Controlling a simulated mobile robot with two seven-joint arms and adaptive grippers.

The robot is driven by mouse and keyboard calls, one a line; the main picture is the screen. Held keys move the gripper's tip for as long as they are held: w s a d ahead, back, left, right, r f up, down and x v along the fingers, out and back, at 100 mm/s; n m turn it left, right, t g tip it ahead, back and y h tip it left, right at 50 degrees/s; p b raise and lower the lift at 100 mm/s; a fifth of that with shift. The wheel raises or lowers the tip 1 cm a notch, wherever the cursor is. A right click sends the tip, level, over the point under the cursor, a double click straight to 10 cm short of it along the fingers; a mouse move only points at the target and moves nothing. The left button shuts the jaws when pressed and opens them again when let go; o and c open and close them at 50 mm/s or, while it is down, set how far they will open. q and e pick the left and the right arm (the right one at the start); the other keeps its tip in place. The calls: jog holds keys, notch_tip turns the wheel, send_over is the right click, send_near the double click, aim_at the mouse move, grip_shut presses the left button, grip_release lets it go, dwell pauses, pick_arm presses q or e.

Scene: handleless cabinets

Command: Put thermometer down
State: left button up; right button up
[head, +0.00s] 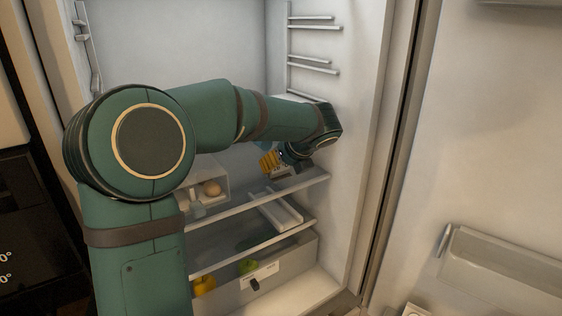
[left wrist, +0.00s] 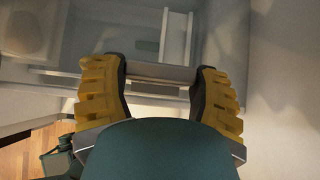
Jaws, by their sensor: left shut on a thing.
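My left gripper (head: 270,161), with yellow ribbed fingers, reaches into the open fridge, above the front right part of a glass shelf (head: 262,197). In the left wrist view the two fingers (left wrist: 160,75) stand apart, with a narrow grey bar (left wrist: 160,73) between their tips. I take this bar to be the thermometer, held crosswise; its face does not show. Whether it touches the shelf I cannot tell. My arm hides part of the fridge in the head view. My right gripper is not in view.
A clear box with an egg (head: 212,188) stands left on the shelf. A pale narrow tray (head: 281,212) lies below. The bottom drawer (head: 300,262) holds yellow and green produce. The fridge wall (head: 345,150) is close right of my gripper; the open door has a bin (head: 500,262).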

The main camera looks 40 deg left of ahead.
pick_arm(q)
jog(key=o, duration=1.3)
jog(key=shift+s+d+f, duration=0.1)
jog(key=shift+f, duration=0.5)
jog(key=shift+c, duration=0.2)
jog(key=shift+r, duration=0.2)
jog(key=r+p+v, duration=0.1)
jog(key=p+v, duration=0.1)
jog(key=v, duration=1.1)
jog(key=shift+w+a, duration=0.25)
jog(key=shift+a, duration=0.2)
jog(key=shift+f, duration=0.1)
